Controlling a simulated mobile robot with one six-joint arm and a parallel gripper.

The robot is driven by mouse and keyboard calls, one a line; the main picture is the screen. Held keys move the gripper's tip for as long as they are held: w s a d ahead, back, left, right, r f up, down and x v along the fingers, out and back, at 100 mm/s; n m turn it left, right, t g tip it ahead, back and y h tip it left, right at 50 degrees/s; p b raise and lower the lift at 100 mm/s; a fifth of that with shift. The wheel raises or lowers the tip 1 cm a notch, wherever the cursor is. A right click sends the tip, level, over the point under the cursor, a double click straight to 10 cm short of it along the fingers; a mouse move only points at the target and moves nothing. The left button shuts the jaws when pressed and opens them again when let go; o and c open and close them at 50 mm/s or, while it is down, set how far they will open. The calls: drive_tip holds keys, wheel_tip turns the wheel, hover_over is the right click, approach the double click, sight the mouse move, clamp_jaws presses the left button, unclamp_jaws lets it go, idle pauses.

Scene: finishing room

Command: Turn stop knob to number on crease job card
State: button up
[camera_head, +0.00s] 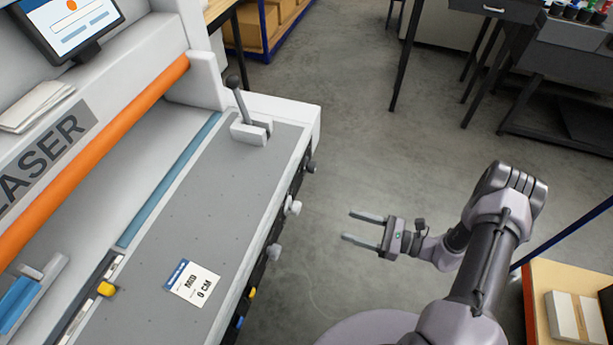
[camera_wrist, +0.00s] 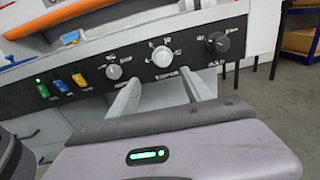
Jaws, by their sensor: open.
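The job card (camera_head: 193,283) lies on the grey machine bed in the head view; it reads "MID" and what looks like "0 CM", though the digit is small and tilted. In the wrist view the front panel carries a grey knob (camera_wrist: 113,72), a larger white knob (camera_wrist: 162,56) in the middle and a dark knob (camera_wrist: 218,42). The lettering under them is too blurred to tell which is the stop knob. The white knob also shows in the head view (camera_head: 292,206). My gripper (camera_head: 356,228) is open and empty, apart from the panel, its fingers (camera_wrist: 161,92) pointing towards the white knob.
Green (camera_wrist: 43,90), blue (camera_wrist: 60,85) and yellow (camera_wrist: 78,79) switches sit left of the knobs. A lever (camera_head: 238,98) stands on the bed's far end. A screen (camera_head: 72,24) is at the upper left. The floor (camera_head: 385,150) beside the machine is clear.

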drive_tip(key=f, duration=0.1)
drive_tip(key=b, duration=0.2)
approach(299, 209)
drive_tip(key=shift+m+t, duration=0.3)
drive_tip(key=shift+m, duration=0.1)
drive_tip(key=x, duration=0.6)
drive_tip(key=f+x, duration=0.1)
drive_tip(key=x, duration=0.2)
drive_tip(key=shift+w+a+r, duration=0.15)
drive_tip(key=shift+w+a, duration=0.15)
drive_tip(key=shift+a, duration=0.35)
drive_tip(key=shift+b, duration=0.3)
clamp_jaws()
